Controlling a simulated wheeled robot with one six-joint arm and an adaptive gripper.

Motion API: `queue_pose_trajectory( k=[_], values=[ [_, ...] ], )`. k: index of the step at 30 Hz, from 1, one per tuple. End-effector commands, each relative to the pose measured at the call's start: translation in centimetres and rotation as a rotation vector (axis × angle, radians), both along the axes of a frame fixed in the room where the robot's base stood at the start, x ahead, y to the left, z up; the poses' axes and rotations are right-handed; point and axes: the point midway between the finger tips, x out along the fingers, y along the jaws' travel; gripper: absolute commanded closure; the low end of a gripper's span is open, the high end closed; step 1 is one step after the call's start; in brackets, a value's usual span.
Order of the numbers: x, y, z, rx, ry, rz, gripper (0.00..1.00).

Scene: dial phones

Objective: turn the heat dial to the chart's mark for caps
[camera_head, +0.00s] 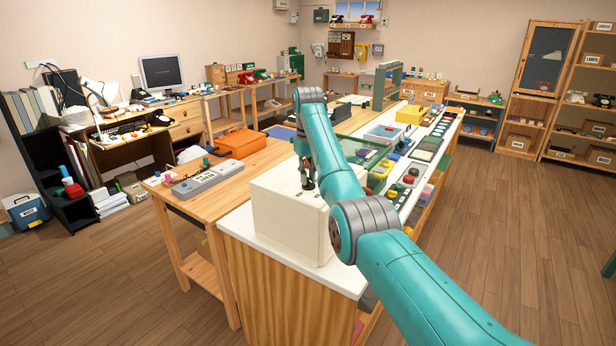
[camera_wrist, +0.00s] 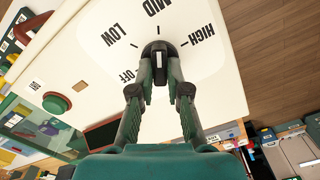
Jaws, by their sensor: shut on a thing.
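The cream box (camera_head: 285,218) with the heat dial on it stands on the near end of the white-topped counter. In the wrist view its pale face (camera_wrist: 95,75) carries the words OFF, LOW, MID and HIGH around a black dial knob (camera_wrist: 156,47). My gripper (camera_wrist: 157,62) is shut on the knob, with one finger on each side. The knob's top shows beyond the fingertips, near the MID side; its exact pointer direction is hard to tell. In the head view my gripper (camera_head: 307,184) is down at the box, and the dial is hidden. I cannot make out the caps chart.
Grey trays (camera_head: 208,180) and an orange case (camera_head: 240,142) lie on the wooden table to the left. Red and green buttons (camera_head: 398,188) and small parts crowd the counter behind.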

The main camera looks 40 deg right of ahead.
Motion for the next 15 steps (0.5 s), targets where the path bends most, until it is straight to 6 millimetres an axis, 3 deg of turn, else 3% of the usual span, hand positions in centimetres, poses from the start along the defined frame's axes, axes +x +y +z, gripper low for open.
queue_pose_trajectory(
  k=[1,2,4,15],
  values=[
    [0.00,0.00,0.00,0.000,0.000,0.000,1.00],
    [0.00,0.00,0.00,0.000,0.000,0.000,0.77],
    [0.00,0.00,0.00,0.000,0.000,0.000,0.60],
    [0.00,-0.01,0.00,0.000,0.000,-0.013,0.59]
  ],
)
